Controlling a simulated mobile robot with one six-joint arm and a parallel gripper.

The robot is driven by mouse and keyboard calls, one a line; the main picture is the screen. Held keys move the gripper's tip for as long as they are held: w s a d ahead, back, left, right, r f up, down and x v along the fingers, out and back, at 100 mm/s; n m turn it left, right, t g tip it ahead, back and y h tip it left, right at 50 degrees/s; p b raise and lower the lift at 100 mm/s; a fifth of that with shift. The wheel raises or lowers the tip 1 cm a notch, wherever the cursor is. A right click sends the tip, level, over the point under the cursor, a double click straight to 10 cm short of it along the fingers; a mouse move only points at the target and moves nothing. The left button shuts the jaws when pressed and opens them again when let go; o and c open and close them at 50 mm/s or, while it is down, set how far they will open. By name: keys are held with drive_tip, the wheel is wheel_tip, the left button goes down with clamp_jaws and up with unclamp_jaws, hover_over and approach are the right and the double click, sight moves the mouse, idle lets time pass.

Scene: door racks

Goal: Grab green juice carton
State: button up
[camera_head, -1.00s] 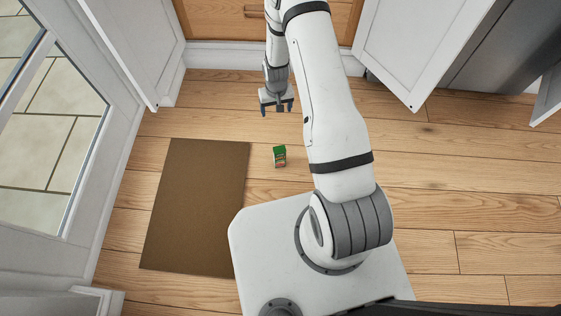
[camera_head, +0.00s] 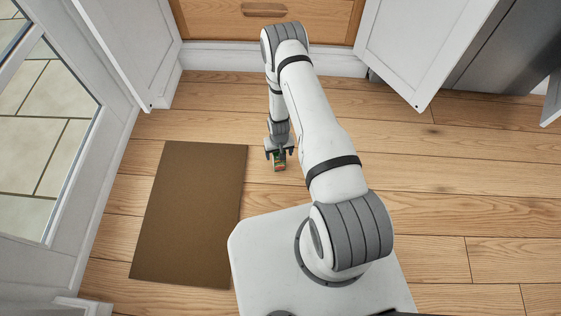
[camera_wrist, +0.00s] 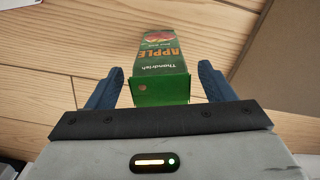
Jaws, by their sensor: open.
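In the wrist view the carton (camera_wrist: 160,67) shows a green top, the word "APPLE" and a red fruit picture. My gripper (camera_head: 279,155) is directly at the carton in the head view and hides part of it. In the wrist view my gripper (camera_wrist: 160,88) is open, with one blue finger on each side of the carton and a visible gap on both sides.
A brown mat (camera_head: 190,212) lies on the floor at left. An open white cabinet door (camera_head: 425,50) stands at upper right, and another white door panel (camera_head: 120,50) at upper left. A wooden drawer front (camera_head: 220,20) is at the back. The floor at right is clear.

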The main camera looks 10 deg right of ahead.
drive_tip(key=shift+f, duration=0.8)
drive_tip(key=c, duration=1.2)
drive_tip(key=shift+c, duration=0.2)
